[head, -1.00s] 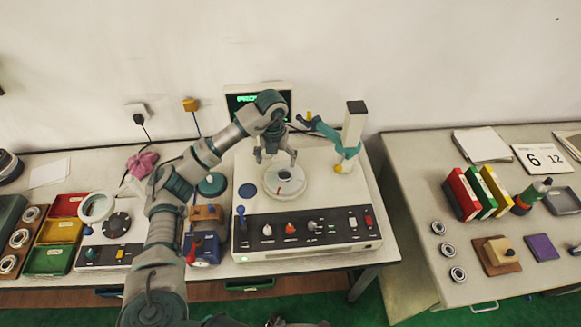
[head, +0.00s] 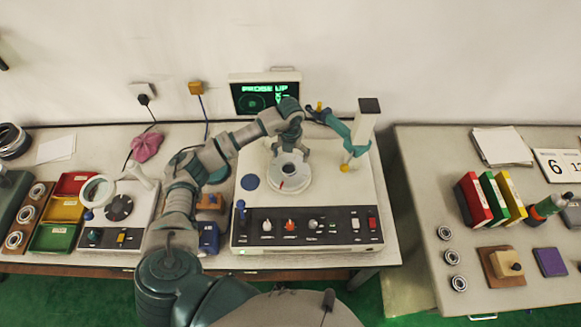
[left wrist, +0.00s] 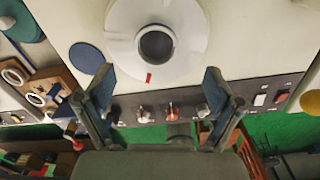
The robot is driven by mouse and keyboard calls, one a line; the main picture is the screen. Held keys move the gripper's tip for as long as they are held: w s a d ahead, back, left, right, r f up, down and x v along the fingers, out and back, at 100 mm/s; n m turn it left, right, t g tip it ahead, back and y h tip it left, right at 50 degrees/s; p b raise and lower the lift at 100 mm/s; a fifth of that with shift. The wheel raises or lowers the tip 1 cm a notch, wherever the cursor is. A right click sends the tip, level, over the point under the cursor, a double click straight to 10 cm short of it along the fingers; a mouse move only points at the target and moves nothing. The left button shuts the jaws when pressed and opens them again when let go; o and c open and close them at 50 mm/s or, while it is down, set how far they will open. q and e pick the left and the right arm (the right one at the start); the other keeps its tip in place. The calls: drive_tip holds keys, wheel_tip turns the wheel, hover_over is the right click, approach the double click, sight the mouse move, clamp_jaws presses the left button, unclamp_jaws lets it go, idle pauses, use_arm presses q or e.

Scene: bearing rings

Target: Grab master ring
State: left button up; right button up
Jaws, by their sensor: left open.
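A grey ring with a dark round bore (left wrist: 156,44) sits in the middle of a round white plate (left wrist: 190,22) on the measuring machine; I take it for the master ring. A small red mark shows on the plate's near side. In the head view the ring (head: 288,169) is partly covered by my left gripper (head: 290,150), which hangs above the plate's far side. In the left wrist view my left gripper (left wrist: 158,82) has its two fingers wide apart, with nothing between them. My right gripper is not in view.
The machine's teal probe arm (head: 340,128) and its post stand right of the plate. A lit screen (head: 264,93) is behind. Switches and knobs line the front panel (head: 310,228). Colored bins and a magnifier are left; another table with rings and binders (head: 474,200) is right.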

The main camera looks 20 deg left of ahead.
sight(289, 168)
use_arm(q)
drive_tip(key=shift+a+f, duration=0.1)
drive_tip(key=shift+f, duration=0.35)
drive_tip(key=shift+a+f, duration=0.15)
drive_tip(key=shift+f, duration=0.15)
drive_tip(key=f, duration=0.1)
drive_tip(key=f+p, duration=0.1)
drive_tip(key=f, duration=0.2)
drive_tip(key=shift+a+f+p, duration=0.25)
drive_tip(key=shift+f+p, duration=0.05)
drive_tip(key=shift+f, duration=0.15)
drive_tip(key=shift+d, duration=0.25)
drive_tip(key=c, duration=1.1)
drive_tip(key=shift+a, duration=0.1)
drive_tip(key=shift+c, duration=0.9)
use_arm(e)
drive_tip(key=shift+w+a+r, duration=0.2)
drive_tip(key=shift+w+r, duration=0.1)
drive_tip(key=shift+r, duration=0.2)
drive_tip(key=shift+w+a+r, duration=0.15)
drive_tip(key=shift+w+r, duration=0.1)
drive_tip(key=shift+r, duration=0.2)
